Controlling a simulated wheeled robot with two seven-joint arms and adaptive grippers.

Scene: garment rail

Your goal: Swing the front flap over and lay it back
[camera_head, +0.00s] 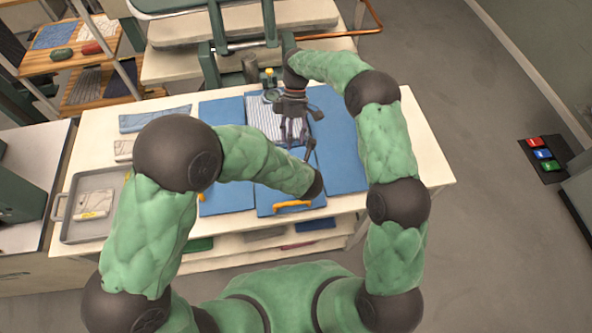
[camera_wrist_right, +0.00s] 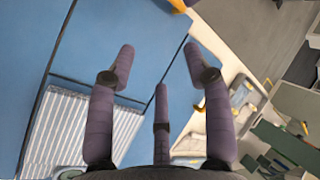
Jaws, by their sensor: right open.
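The blue folding board lies flat on the table, with a left panel (camera_head: 222,113), a right panel (camera_head: 343,150) and a front flap (camera_head: 278,194) with an orange handle (camera_head: 292,204) on its near edge. The flap also shows in the right wrist view (camera_wrist_right: 112,42). A white-and-dark striped garment (camera_head: 262,118) lies on the middle panel, and it shows in the wrist view (camera_wrist_right: 85,130). My right gripper (camera_head: 291,137) is open and empty above the board, beside the garment. My left forearm crosses over the flap and hides part of it; the left gripper (camera_head: 309,152) is small and dark, its fingers unclear.
A grey tray (camera_head: 70,220) stands at the table's left end, near folded cloths (camera_head: 155,118). Small items, one yellow-topped (camera_head: 268,78), stand behind the board. The table's right end (camera_head: 420,150) is clear.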

